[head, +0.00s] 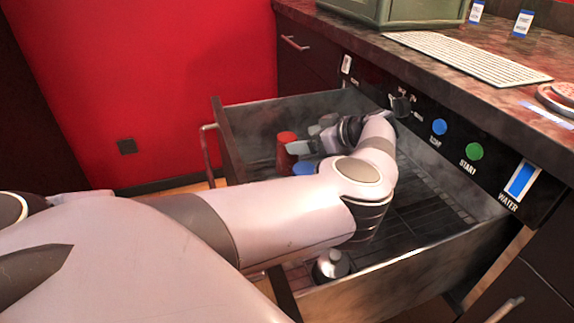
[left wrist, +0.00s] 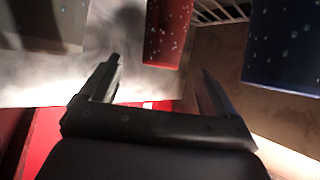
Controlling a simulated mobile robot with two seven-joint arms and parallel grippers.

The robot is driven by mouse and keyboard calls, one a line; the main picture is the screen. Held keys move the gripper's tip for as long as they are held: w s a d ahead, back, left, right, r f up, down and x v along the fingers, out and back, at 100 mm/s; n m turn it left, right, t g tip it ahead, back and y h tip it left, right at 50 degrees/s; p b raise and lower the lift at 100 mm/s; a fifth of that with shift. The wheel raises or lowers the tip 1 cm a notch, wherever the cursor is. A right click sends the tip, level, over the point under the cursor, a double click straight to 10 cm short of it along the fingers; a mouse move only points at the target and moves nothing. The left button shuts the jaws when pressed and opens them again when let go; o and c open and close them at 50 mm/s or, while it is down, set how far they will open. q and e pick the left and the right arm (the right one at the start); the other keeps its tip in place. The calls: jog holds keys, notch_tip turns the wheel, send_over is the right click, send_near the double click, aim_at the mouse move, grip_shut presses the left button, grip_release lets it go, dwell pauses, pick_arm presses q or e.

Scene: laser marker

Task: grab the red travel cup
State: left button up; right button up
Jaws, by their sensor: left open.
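The red travel cup (head: 287,150) stands in the open drawer, near its far left end. It also shows in the left wrist view (left wrist: 167,32), speckled with drops and cut off by the top edge. My left gripper (head: 303,141) is inside the drawer beside the red cup. In the left wrist view my left gripper (left wrist: 161,72) is open and empty, with the red cup beyond the gap between the fingertips. My left arm hides part of the drawer. My right gripper is not in view.
A blue cup (head: 304,168) stands close to the red one; it also shows in the left wrist view (left wrist: 285,45). The drawer wall (head: 222,140) surrounds them. A silver-topped object (head: 332,265) sits at the drawer's near side. The counter (head: 440,60) overhangs at the right.

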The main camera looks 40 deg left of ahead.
aim_at(285, 161)
pick_arm(q)
jog(key=b+x, duration=0.1)
jog(key=x, duration=0.2)
jog(key=b+x, duration=0.1)
jog(key=x, duration=0.2)
jog(key=shift+s+a+f, duration=0.1)
jog(key=shift+s+f, duration=0.15)
jog(key=shift+f, duration=0.25)
jog(key=shift+a+f+b, duration=0.15)
jog(key=shift+a+b, duration=0.15)
jog(key=shift+a, duration=0.1)
jog(key=c, duration=1.2)
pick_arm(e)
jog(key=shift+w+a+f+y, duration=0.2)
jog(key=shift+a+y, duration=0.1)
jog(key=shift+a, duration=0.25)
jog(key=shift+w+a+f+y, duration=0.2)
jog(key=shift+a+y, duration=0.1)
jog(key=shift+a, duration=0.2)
